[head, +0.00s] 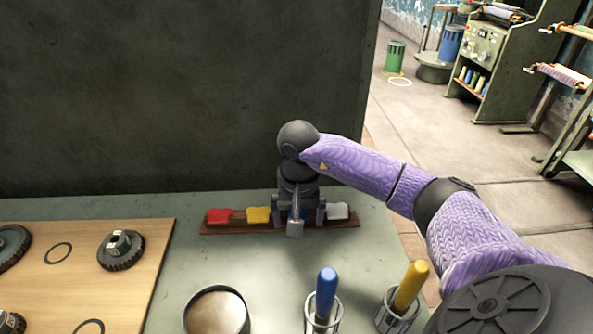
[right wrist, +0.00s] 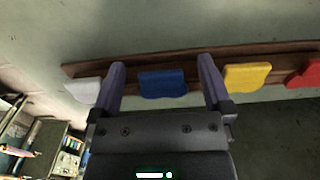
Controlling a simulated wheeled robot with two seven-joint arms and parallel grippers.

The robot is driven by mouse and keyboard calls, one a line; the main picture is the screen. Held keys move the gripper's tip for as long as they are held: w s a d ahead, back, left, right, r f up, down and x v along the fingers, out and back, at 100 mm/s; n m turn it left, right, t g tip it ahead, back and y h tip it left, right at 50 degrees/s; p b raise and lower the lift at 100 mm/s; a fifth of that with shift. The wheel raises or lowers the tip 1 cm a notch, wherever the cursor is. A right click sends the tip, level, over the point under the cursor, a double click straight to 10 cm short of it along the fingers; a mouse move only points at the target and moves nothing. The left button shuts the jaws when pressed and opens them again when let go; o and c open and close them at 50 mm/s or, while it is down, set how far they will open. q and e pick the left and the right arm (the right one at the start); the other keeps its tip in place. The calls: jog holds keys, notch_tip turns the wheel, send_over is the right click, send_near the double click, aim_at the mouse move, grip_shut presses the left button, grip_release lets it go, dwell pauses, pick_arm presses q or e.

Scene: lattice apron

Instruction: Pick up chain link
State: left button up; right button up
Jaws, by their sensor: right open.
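A row of coloured pieces lies on a dark wooden strip (head: 220,229): red (head: 218,216), yellow (head: 258,215), blue and white (head: 337,211). I cannot tell for certain which piece is the chain link. My right gripper (head: 298,217) points down over the strip at the blue piece, which it mostly hides in the head view. In the right wrist view, the blue piece (right wrist: 163,84) sits between the two spread fingers of the open gripper (right wrist: 162,66), with a gap on each side. White (right wrist: 84,91) and yellow (right wrist: 246,77) lie just outside the fingers. My left gripper is not in view.
A round pot (head: 216,312) and two holders with a blue handle (head: 326,292) and a yellow handle (head: 411,285) stand at the front. A wooden board (head: 85,262) with dark wheels lies at left. A dark panel (head: 180,95) rises behind. The green tabletop between is clear.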

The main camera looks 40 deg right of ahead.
jog(key=shift+r, duration=0.1)
jog(key=shift+c, duration=1.6)
grip_shut()
notch_tip(320, 180, up, 9)
jog(key=p, duration=0.3)
jog(key=shift+r, duration=0.55)
